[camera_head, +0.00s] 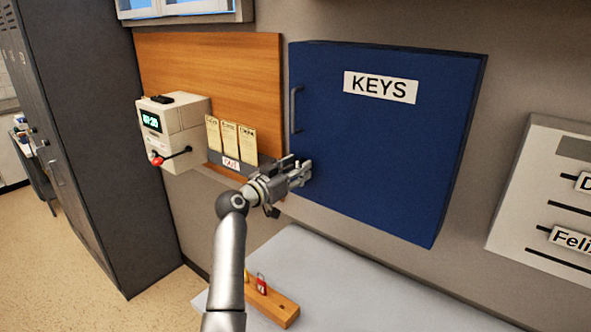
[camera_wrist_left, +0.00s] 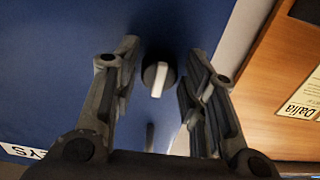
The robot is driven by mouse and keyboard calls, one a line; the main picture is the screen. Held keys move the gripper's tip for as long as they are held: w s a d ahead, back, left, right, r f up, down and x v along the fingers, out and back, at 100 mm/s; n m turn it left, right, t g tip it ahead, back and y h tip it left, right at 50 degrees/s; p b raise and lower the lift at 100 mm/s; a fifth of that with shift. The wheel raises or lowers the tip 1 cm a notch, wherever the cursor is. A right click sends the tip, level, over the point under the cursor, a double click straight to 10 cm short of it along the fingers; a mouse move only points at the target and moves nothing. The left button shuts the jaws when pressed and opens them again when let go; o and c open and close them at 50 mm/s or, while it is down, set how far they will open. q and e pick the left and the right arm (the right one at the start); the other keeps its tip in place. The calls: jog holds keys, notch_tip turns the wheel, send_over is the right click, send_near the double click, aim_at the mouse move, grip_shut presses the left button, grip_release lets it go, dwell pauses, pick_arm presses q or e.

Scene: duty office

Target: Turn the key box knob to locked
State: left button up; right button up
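The blue key box (camera_head: 385,130) hangs on the wall with its door closed and a KEYS label (camera_head: 381,87) near its top. Its knob (camera_wrist_left: 158,77) shows in the left wrist view as a dark round base with a white bar, which runs nearly upright in that picture, leaning slightly. My left gripper (camera_head: 302,172) is at the box's lower left, and hides the knob in the head view. In the left wrist view its two fingers (camera_wrist_left: 164,65) are open, one on each side of the knob, with gaps to it. My right gripper is not in view.
A grey door handle (camera_head: 295,110) is above my left gripper. Left of the box are a wooden board (camera_head: 230,75), a card rack (camera_head: 231,140) and a time clock (camera_head: 175,130) with a red-tipped lever. Below is a pale tabletop (camera_head: 350,285) with a wooden block (camera_head: 275,302) and red padlock (camera_head: 262,284).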

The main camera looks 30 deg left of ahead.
pick_arm(q)
jog(key=c, duration=0.6)
jog(key=shift+n, duration=0.3)
jog(key=n+p, duration=0.3)
jog(key=n, duration=0.5)
jog(key=n+p, duration=0.3)
jog(key=n, duration=0.6)
jog(key=shift+d+r, duration=0.2)
jog(key=shift+n+p, duration=0.3)
